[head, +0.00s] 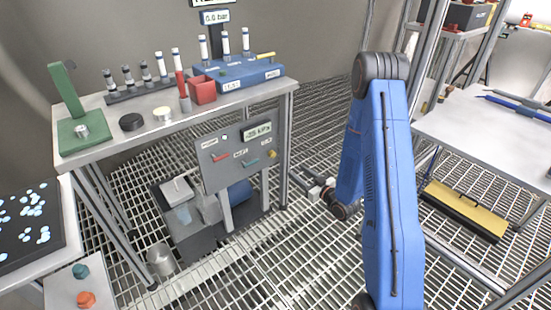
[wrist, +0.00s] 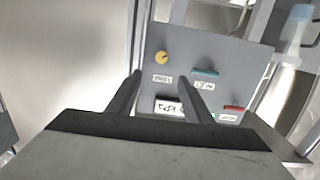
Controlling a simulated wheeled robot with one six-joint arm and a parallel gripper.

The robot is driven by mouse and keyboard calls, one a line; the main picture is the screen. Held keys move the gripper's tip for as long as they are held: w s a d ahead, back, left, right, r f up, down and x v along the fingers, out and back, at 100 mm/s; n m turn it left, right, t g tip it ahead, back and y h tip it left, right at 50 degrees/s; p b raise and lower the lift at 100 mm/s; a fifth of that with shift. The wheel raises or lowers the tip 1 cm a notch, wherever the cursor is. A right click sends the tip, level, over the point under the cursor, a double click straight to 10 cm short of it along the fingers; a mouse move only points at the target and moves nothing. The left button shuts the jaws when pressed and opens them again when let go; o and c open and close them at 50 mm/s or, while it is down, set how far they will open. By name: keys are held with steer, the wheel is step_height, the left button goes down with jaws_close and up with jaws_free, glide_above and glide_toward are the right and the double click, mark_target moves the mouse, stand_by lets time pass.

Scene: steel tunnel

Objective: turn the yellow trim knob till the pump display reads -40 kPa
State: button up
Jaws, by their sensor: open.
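The grey pump panel (head: 222,167) stands below the workbench and carries the display (head: 257,133), which appears to read -35 kPa, though the digits are small. The yellow trim knob (head: 272,154) is at the panel's right edge. In the wrist view the panel appears upside down, with the yellow trim knob (wrist: 161,57) just beyond the fingertips and the display (wrist: 168,106) partly hidden by a finger. My gripper (wrist: 163,76) is open and empty, its two fingers pointing at the panel with the knob between their lines. It looks apart from the knob.
A red lever (head: 221,157) and a teal lever (head: 250,163) sit on the panel near the knob. The workbench (head: 105,146) above holds a blue block, a red box and several vials. A bench leg (head: 285,150) stands close right of the panel. Grating floor lies open in front.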

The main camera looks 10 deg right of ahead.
mark_target(274, 156)
steer(key=shift+t, duration=0.3)
steer(key=x, duration=1.1)
steer(key=f+x, duration=0.1)
steer(key=x, duration=0.4)
steer(key=shift+w+a+f, duration=0.1)
steer(key=shift+w+a, duration=0.05)
steer(key=shift+a, duration=0.25)
steer(key=shift+c, duration=0.3)
steer(key=c, duration=1)
